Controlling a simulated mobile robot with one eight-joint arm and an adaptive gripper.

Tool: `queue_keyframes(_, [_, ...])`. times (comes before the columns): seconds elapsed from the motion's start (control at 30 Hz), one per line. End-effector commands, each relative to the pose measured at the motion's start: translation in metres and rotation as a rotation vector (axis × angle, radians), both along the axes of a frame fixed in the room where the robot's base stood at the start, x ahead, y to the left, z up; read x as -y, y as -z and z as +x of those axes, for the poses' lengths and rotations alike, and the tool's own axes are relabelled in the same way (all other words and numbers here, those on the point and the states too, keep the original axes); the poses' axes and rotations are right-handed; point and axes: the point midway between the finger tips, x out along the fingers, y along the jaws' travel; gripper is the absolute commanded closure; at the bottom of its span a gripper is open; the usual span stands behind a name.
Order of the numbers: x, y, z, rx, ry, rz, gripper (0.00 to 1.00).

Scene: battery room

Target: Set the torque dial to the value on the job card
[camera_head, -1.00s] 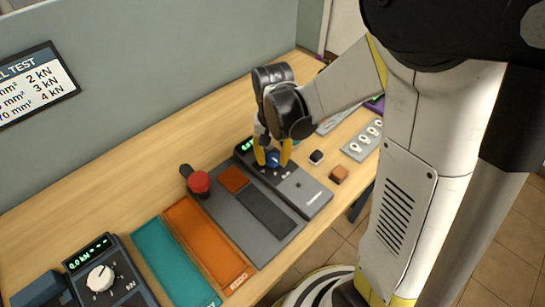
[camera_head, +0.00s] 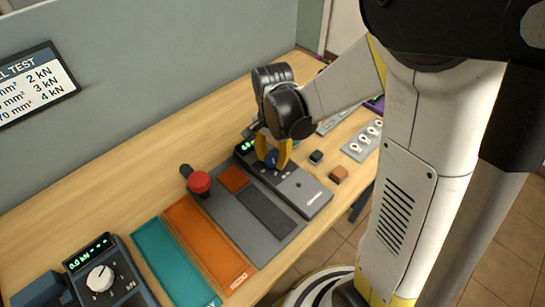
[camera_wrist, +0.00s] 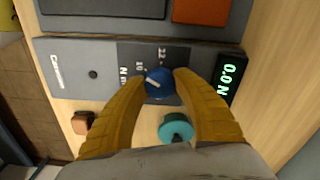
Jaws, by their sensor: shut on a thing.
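The torque dial is a blue knob with a white pointer line (camera_wrist: 155,84) on a grey tester panel (camera_wrist: 85,70). In the wrist view the pointer slants toward the upper left, near the printed 10; a 12 is also printed above. A lit display (camera_wrist: 230,80) beside it reads 0.0 N, with its end cut off. My gripper (camera_wrist: 160,76) is shut on the dial, its yellow fingers on either side. In the head view the gripper (camera_head: 273,153) covers part of the dial (camera_head: 271,160). I cannot identify a job card.
A wall sign (camera_head: 35,85) lists kN values. A red knob (camera_head: 199,182), teal tray (camera_head: 170,262) and orange tray (camera_head: 205,245) lie left of the tester. Another dial unit (camera_head: 102,280) stands at front left. A teal round piece (camera_wrist: 176,128) and brown block (camera_wrist: 82,122) lie near my fingers.

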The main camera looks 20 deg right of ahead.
Motion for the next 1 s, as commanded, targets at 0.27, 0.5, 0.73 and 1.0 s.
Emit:
queue_keyframes(0.27, [0.000,0.000,0.000,-0.001,0.001,-0.001,0.95])
queue_keyframes(0.5, [0.000,0.000,0.000,0.000,0.000,0.000,0.42])
queue_keyframes(0.73, [0.000,-0.001,0.000,0.000,0.000,0.000,0.42])
queue_keyframes(1.0, [0.000,-0.044,-0.001,0.000,0.000,0.000,0.42])
